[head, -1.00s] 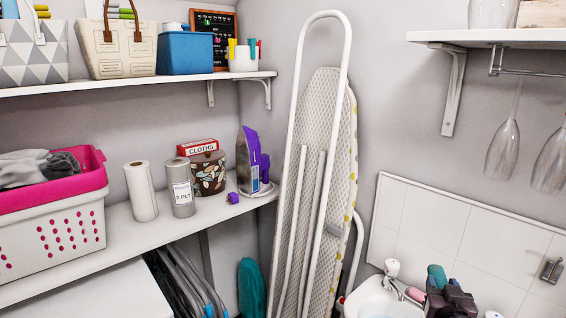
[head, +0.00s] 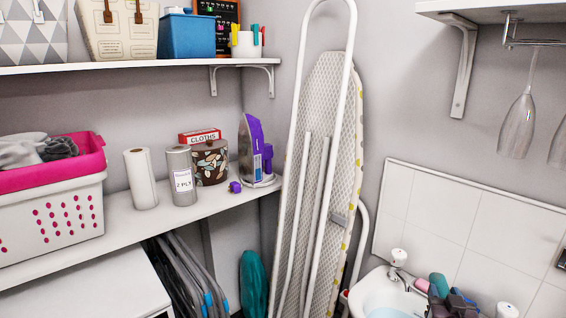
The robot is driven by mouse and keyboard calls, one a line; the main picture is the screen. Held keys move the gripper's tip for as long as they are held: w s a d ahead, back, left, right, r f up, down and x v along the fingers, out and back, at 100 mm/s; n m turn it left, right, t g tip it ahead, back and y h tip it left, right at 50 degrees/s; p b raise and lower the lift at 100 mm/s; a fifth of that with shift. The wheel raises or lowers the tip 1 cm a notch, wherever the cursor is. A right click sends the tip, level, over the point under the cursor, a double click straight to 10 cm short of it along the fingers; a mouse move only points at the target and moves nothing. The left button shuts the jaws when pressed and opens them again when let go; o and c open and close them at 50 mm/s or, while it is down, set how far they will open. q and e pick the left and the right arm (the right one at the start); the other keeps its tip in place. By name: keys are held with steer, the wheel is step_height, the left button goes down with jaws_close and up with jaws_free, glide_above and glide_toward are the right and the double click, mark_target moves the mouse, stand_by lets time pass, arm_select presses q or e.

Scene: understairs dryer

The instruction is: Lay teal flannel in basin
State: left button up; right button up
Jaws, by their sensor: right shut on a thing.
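The white basin (head: 376,284) shows in part at the bottom of the picture, right of the ironing board, with its front cut off by the lower edge. My right gripper (head: 447,297), dark and small in view, is over the right side of the basin area, near the tap. It is shut on a teal cloth, the teal flannel (head: 438,281), which sticks up at its tip. Part of the flannel is hidden by the gripper. My left gripper is not in view.
A tap (head: 398,258) stands at the back of the basin, with a pink item (head: 421,285) beside the gripper. A tall ironing board (head: 318,180) leans left of the basin. Wine glasses (head: 520,120) hang above. A laundry basket (head: 55,205) stands on the left shelf.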

stand_by(0.3)
steer(key=o, duration=1)
steer(key=shift+f, duration=0.1)
steer(key=shift+s, duration=0.1)
steer(key=v, duration=1)
steer(key=shift+s, duration=0.35)
